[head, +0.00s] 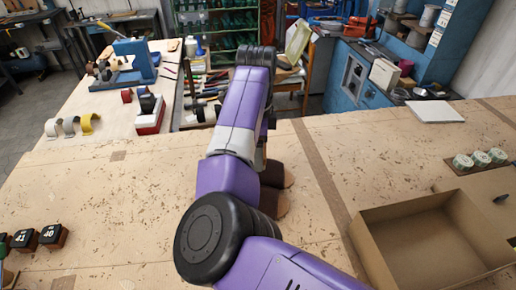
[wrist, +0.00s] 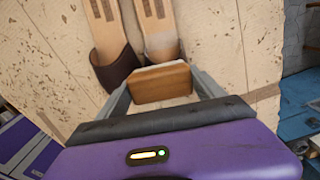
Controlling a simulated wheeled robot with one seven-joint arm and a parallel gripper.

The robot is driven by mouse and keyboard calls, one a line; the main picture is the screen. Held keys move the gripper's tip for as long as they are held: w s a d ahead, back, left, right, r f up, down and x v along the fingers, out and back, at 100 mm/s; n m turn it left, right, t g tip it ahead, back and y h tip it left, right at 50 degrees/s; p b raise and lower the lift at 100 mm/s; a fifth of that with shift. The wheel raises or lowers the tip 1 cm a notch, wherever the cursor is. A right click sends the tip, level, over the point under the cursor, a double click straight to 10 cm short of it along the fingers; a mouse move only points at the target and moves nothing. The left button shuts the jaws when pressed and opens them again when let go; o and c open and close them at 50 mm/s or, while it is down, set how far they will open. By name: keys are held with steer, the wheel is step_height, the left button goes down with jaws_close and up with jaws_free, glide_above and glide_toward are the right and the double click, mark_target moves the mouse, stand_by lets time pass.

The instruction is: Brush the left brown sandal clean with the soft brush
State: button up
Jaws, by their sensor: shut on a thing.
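My gripper (wrist: 162,90) is shut on a wooden block, the soft brush (wrist: 160,82), in the wrist view. The one on the left of the wrist view (wrist: 115,66) has a clean-looking dark brown strap. The one on the right (wrist: 162,45) has a pale, dusty-looking strap, with the brush close against its near end; I cannot tell if they touch. In the head view my arm hides the gripper, the brush and most of the sandals; a brown sandal part (head: 273,174) shows beside the arm.
An open cardboard box (head: 405,207) stands at the right of the bench, with several small round tins (head: 480,158) behind it. Numbered dark blocks (head: 52,236) sit at the far left. The bench left of my arm is mostly clear.

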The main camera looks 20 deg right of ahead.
steer(key=shift+f, duration=0.75)
steer(key=shift+r, duration=0.1)
stand_by(0.4)
steer(key=shift+w+d+b, duration=0.2)
steer(key=shift+w+d, duration=0.05)
steer(key=shift+w, duration=0.35)
steer(key=shift+w+d+b, duration=0.15)
steer(key=shift+w+d, duration=0.1)
steer(key=shift+w, duration=0.35)
steer(key=shift+s+p, duration=0.1)
steer(key=shift+p, duration=0.2)
steer(key=shift+s+a+p, duration=0.3)
steer(key=shift+s+p, duration=0.15)
steer(key=shift+s, duration=0.15)
steer(key=shift+s+a+p, duration=0.25)
steer(key=shift+s+p, duration=0.15)
steer(key=shift+s, duration=0.15)
